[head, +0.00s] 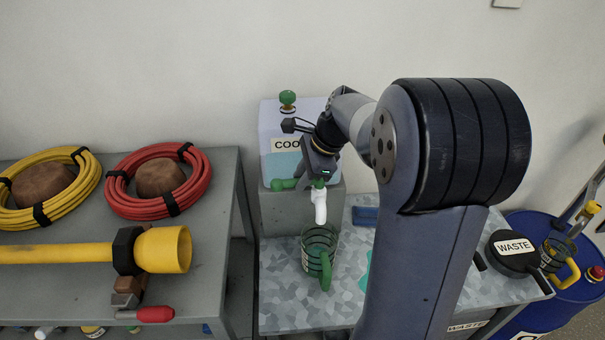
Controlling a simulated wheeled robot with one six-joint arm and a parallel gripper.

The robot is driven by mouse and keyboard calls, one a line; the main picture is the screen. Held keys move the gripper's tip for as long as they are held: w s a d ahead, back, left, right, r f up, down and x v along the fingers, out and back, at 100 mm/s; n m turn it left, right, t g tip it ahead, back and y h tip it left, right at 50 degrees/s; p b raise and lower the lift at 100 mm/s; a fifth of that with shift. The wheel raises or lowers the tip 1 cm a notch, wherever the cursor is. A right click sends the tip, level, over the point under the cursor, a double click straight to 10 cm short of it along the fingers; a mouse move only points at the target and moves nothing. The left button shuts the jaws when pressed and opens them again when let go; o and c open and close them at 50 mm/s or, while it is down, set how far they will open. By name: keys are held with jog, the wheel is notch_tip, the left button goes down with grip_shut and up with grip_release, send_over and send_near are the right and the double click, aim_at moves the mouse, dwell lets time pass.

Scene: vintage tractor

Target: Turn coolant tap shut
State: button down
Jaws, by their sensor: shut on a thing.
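The coolant tap (284,184) is green and sticks out from the front of a pale coolant tank (268,142) with a partly hidden label. A white, spout-shaped piece (320,207) hangs below the tap; I cannot tell whether it is spout or flowing liquid. My gripper (319,178) points down at the tap's outer end and is shut on its green handle, which it mostly hides. How far the handle is turned cannot be told. A clear jug (316,240) with a green handle stands directly under the spout.
My arm covers much of the right bench. The tank stands on a grey block (270,212) on a speckled worktop (285,305). A left bench (70,290) holds yellow and red hose coils and a yellow tool. A blue waste drum (572,300) stands at right.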

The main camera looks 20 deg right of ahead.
jog(key=shift+w+m, duration=0.25)
jog(key=shift+m, duration=0.45)
jog(key=c, duration=1.3)
grip_release()
jog(key=v, duration=1.1)
jog(key=shift+s+a, duration=0.1)
jog(key=shift+s, duration=0.1)
jog(key=shift+f, duration=0.2)
jog(key=x, duration=1.1)
jog(key=shift+w, duration=0.2)
jog(key=shift+s+r+n+b, duration=0.15)
jog(key=shift+s+n+b, duration=0.25)
jog(key=shift+n, duration=0.5)
